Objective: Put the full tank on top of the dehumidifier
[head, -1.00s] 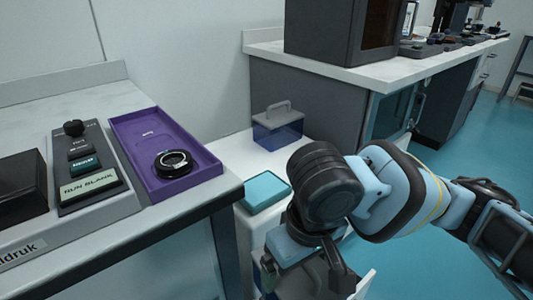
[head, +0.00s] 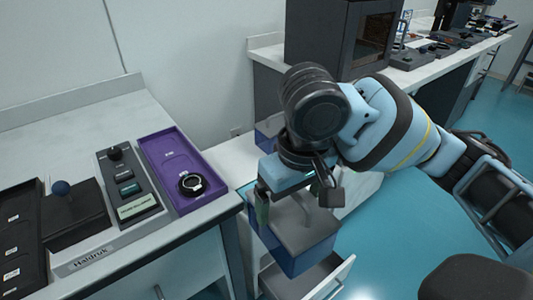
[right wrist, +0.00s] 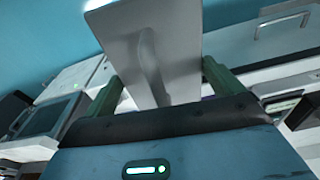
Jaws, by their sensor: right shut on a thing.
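A tank (head: 298,248) with a grey lid and a dark blue body hangs from my right gripper (head: 296,200), which is shut on its handle. The tank is in the air, in front of the white low unit. The right wrist view shows the grey lid (right wrist: 180,45) and its handle between my green fingers (right wrist: 162,85). A second blue tank (head: 265,138) stands behind my gripper, mostly hidden. I cannot clearly pick out the dehumidifier; my gripper and the tank cover much of the low white unit (head: 228,155). My left gripper is out of view.
A white-edged drawer (head: 340,280) stands open below the held tank. The bench at left carries a purple tray (head: 165,165) with a black ring (head: 190,183) and a control box (head: 130,190). A bench with a dark cabinet (head: 318,35) stands behind.

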